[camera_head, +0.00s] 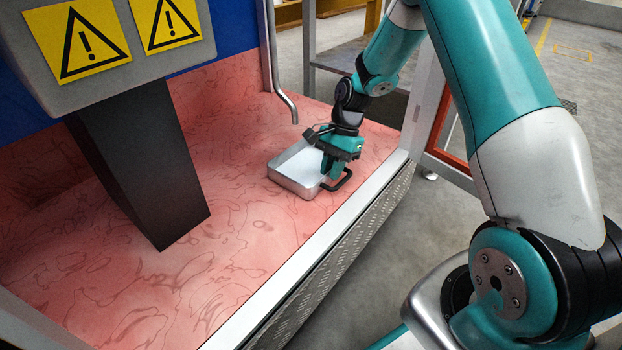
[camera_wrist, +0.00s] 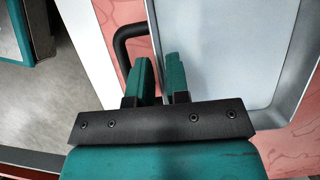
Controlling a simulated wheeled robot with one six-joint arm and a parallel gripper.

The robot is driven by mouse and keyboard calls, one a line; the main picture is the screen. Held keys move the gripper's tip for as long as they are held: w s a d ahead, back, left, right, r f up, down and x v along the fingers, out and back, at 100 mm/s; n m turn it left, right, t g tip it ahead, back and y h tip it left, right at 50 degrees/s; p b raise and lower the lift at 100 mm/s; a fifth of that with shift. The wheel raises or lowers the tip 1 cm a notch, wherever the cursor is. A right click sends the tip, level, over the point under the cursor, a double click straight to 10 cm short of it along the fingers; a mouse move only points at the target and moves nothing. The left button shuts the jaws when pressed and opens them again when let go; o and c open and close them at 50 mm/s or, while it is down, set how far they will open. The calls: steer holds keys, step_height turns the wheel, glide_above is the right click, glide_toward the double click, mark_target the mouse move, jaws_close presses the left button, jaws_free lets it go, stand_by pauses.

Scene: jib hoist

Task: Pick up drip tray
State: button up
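The drip tray (camera_head: 290,183) is a shallow, silver-grey rectangular tray on the pink patterned floor of the enclosure. Its black loop handle (camera_head: 343,182) sticks out on the right side, near the enclosure's front edge. My gripper (camera_head: 327,170) points down at the handle side of the tray. In the wrist view my gripper (camera_wrist: 160,72) has its two teal fingers apart, with a gap between them. The tray (camera_wrist: 225,50) fills the right side there, and the handle (camera_wrist: 121,45) shows left of the fingers, partly hidden. The tray's near rim runs between the fingers. I cannot tell whether they touch it.
A bent metal pipe (camera_head: 284,92) hangs just behind the tray. A dark square column (camera_head: 140,165) with a warning-sign box stands to the left. A pale ledge with a perforated side (camera_head: 345,225) bounds the front. Free pink floor lies left of the tray.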

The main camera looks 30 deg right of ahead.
steer(key=shift+a+f, duration=0.15)
steer(key=shift+f, duration=0.35)
steer(key=shift+r, duration=0.15)
jaws_close()
